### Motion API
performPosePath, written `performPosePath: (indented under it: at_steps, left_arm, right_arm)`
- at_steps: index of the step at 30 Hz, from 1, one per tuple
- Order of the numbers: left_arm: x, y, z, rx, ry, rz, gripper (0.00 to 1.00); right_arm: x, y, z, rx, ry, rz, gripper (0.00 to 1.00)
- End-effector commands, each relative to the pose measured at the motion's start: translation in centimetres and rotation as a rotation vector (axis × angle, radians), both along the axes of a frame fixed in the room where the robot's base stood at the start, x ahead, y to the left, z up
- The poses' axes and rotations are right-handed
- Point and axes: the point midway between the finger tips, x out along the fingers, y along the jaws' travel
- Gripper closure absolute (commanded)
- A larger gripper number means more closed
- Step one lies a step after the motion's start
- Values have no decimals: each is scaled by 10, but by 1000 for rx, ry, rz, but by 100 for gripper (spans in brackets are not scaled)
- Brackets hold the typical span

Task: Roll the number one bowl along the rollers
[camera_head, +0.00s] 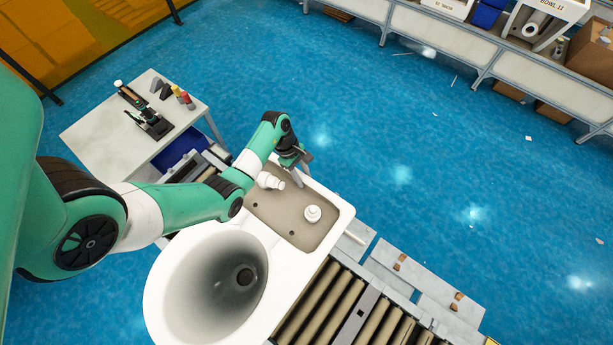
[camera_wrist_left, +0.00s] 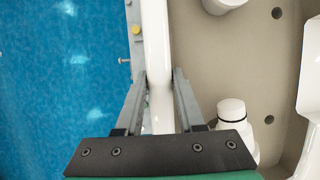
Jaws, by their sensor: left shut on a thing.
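The bowl (camera_head: 165,285) is a white toilet with a round basin and a tan recessed rear section, sitting at the end of the rollers (camera_head: 320,300). No number shows on it. My left gripper (camera_head: 299,175) is at the far rim of the rear section. In the left wrist view, the fingers of my left gripper (camera_wrist_left: 160,82) are shut on the bowl's white rim (camera_wrist_left: 156,40), one finger on each side. My right gripper is out of view.
A grey table (camera_head: 100,135) with tools stands at the left, with a blue bin (camera_head: 182,154) beside it. Grey side plates (camera_head: 400,270) flank the rollers. Shelving (camera_head: 430,38) with boxes stands at the far right. Blue floor between is mostly clear.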

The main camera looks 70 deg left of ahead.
Motion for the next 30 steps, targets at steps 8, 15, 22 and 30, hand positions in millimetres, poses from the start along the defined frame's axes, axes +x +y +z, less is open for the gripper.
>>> performPosePath:
  at_steps: [8,15,22,30]
  left_arm:
    - [2,-4,0,-10,-7,-4,32]
    - [2,-4,1,-10,-7,-4,32]
    - [-4,7,33,-7,-10,-3,32]
    - [-18,27,92,-6,-8,-3,32]
  right_arm:
    - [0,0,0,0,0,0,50]
    - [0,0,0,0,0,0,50]
    - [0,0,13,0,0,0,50]
    - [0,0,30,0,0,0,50]
